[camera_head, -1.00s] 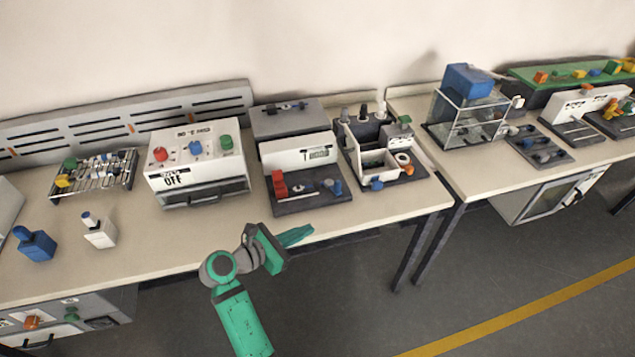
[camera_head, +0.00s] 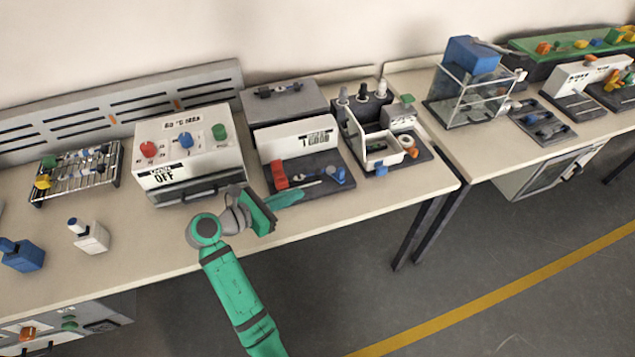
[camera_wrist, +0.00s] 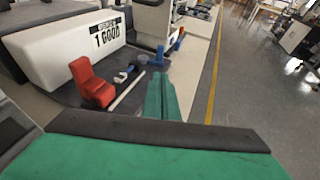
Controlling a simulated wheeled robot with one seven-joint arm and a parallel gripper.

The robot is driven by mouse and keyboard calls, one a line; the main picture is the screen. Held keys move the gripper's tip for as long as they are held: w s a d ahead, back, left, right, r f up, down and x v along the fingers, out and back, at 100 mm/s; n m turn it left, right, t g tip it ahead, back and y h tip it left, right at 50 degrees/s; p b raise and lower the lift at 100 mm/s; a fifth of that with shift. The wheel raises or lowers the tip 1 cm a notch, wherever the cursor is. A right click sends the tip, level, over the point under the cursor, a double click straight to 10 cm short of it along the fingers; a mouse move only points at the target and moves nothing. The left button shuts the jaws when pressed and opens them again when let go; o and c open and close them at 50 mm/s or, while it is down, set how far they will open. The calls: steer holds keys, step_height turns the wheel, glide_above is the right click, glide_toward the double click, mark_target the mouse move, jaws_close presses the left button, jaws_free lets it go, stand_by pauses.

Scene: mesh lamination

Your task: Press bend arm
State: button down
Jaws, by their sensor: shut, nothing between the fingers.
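The bench device has a white front panel (camera_head: 298,139) with a dark label, and a dark base (camera_head: 318,182) in front of it. On the base are a red block (camera_head: 279,174), a light rod (camera_head: 304,183) and a blue part (camera_head: 337,174). I cannot tell which part is the bend arm. In the wrist view the red block (camera_wrist: 92,82) stands left of the rod (camera_wrist: 127,92), with the white panel (camera_wrist: 75,48) behind. My gripper (camera_head: 293,196) is shut and empty, at the front edge of the base, pointing right. Its green fingers (camera_wrist: 161,92) lie together right of the rod. Contact cannot be told.
A white box with coloured knobs (camera_head: 190,145) stands left, beside a wire rack (camera_head: 76,172). A white open tray unit (camera_head: 380,148) stands right. White (camera_head: 89,236) and blue (camera_head: 22,254) bottles are at the front left. The bench front (camera_head: 380,207) is clear.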

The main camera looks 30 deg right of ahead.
glide_toward(338, 174)
steer(key=x, duration=0.4)
steer(key=shift+s+d+f, duration=0.1)
steer(key=shift+d+f, duration=0.15)
steer(key=shift+d, duration=0.75)
